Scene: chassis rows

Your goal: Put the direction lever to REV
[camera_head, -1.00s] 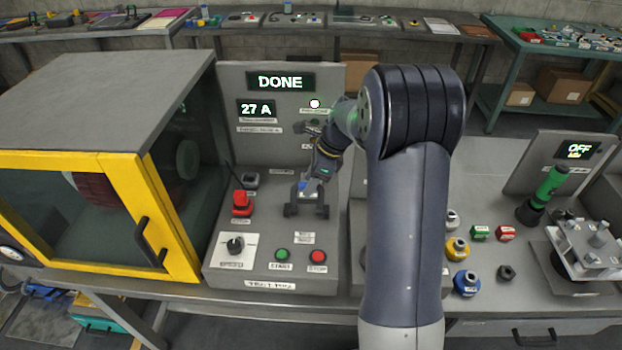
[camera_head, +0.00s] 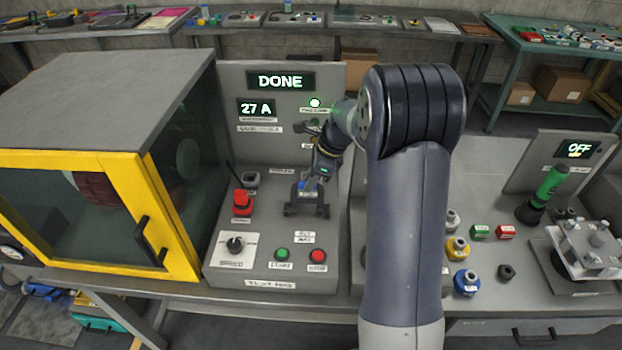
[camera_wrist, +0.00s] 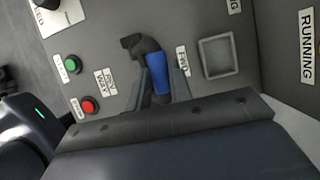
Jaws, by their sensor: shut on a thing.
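The direction lever has a blue grip (camera_wrist: 159,80) and a dark end in the wrist view. It stands between a label reading REV WAY (camera_wrist: 105,82) on the left and an FWD label (camera_wrist: 182,62) on the right. My gripper (camera_wrist: 163,78) is shut on the blue grip, one finger on each side. In the head view my gripper (camera_head: 307,205) is low over the sloping control panel (camera_head: 232,262), behind the green and red buttons. The lever is mostly hidden there, and its exact tilt is hard to tell.
A red switch (camera_head: 242,203) stands left of my gripper. The green START button (camera_head: 282,254), red STOP button (camera_head: 317,257) and black knob (camera_head: 235,245) are in front. The upright display (camera_head: 280,81) behind reads DONE. A yellow-framed cabinet (camera_head: 130,190) stands on the left.

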